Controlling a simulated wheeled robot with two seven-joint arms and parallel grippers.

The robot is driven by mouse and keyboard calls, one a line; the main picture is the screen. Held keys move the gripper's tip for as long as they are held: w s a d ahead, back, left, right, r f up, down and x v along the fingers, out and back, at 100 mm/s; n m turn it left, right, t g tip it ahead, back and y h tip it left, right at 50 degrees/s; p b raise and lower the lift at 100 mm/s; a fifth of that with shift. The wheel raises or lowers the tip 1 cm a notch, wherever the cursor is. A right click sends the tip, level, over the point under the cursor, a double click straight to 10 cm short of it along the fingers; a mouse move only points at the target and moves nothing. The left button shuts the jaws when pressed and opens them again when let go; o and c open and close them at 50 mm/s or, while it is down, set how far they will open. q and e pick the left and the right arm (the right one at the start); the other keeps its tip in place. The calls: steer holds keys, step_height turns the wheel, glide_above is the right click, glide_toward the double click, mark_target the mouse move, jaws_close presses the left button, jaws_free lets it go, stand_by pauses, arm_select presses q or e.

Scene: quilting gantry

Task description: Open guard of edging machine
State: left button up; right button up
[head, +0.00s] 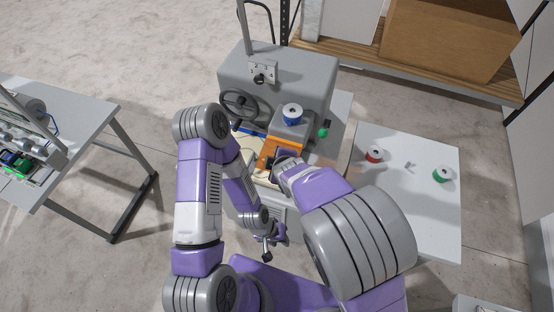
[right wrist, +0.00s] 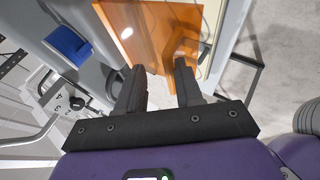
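The grey edging machine (head: 270,80) stands in the middle of the head view, with a handwheel (head: 239,103) on its front. Its orange guard (head: 268,152) is at the work area and is partly covered by my right arm. In the right wrist view the orange guard (right wrist: 148,30) is a see-through panel with a smaller orange part beside it. My right gripper (right wrist: 160,80) is open, its two fingers apart just in front of the guard; contact is unclear. My left gripper (head: 268,248) points down in front of the machine, away from the guard; its finger gap is too small to judge.
A white side table (head: 410,215) at right holds a red spool (head: 374,155) and a green spool (head: 442,175). Another table (head: 85,130) stands at left. A wooden shelf (head: 340,52) is behind. Open floor lies left of the machine.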

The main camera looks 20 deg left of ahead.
steer(key=v, duration=0.7)
steer(key=shift+s+r, duration=0.15)
steer(key=shift+r, duration=0.05)
steer(key=shift+d, duration=0.1)
stand_by(0.3)
steer(key=d+f+m+g+h, duration=0.3)
steer(key=d+f+m, duration=0.6)
steer(key=d+f, duration=0.75)
steer(key=s+d+f+m+g+y, duration=0.2)
steer(key=s+d+f+m+g, duration=0.3)
steer(key=s+f+m, duration=0.7)
step_height(320, 180, down, 17)
steer(key=d+m+t+b, duration=0.1)
steer(key=b, duration=1.5)
steer(key=shift+w, duration=0.4)
